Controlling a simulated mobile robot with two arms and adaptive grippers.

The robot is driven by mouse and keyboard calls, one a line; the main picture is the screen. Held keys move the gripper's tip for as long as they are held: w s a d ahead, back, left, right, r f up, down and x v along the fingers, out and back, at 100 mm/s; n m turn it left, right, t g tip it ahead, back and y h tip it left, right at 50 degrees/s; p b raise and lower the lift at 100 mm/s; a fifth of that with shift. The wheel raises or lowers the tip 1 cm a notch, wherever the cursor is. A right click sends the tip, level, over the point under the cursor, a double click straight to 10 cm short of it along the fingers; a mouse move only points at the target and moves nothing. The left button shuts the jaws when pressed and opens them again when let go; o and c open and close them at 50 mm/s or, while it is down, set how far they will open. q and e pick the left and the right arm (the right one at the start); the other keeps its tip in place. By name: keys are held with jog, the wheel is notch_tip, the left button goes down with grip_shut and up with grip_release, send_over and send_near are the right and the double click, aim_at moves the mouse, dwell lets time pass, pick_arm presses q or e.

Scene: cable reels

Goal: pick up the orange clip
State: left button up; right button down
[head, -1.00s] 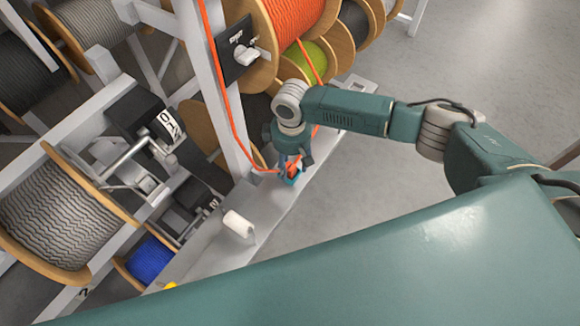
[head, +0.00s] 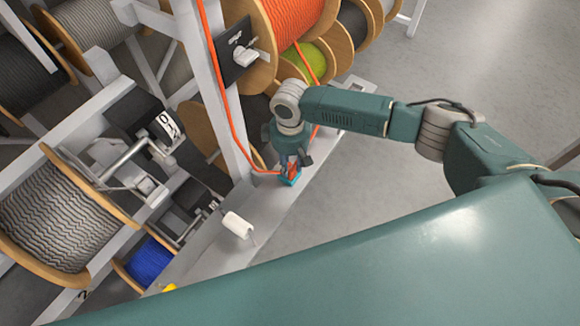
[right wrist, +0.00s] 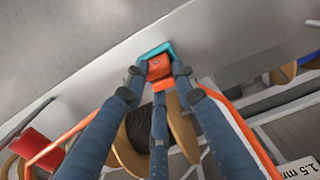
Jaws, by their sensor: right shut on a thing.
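The orange clip (right wrist: 161,69) is between the fingertips of my right gripper (right wrist: 158,78) in the right wrist view. A teal piece (right wrist: 157,49) sits at the clip's far side, against the light grey shelf. In the head view my right gripper (head: 290,166) points down at the grey ledge, shut on the clip, with the teal piece (head: 290,180) just below it. The fingers hide part of the clip. An orange cable (head: 232,125) runs down the post and passes beside the gripper. My left gripper is not in view.
A white cylinder (head: 237,224) stands on the ledge (head: 205,255) nearer to me. Reels of orange (head: 292,28), grey zigzag (head: 55,215) and blue cable (head: 148,262) hang on the rack to the left and back. The floor at right is clear.

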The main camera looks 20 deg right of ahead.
aim_at(290, 167)
notch_tip(290, 167, up, 9)
jog(key=b, duration=0.2)
jog(key=shift+r, duration=0.2)
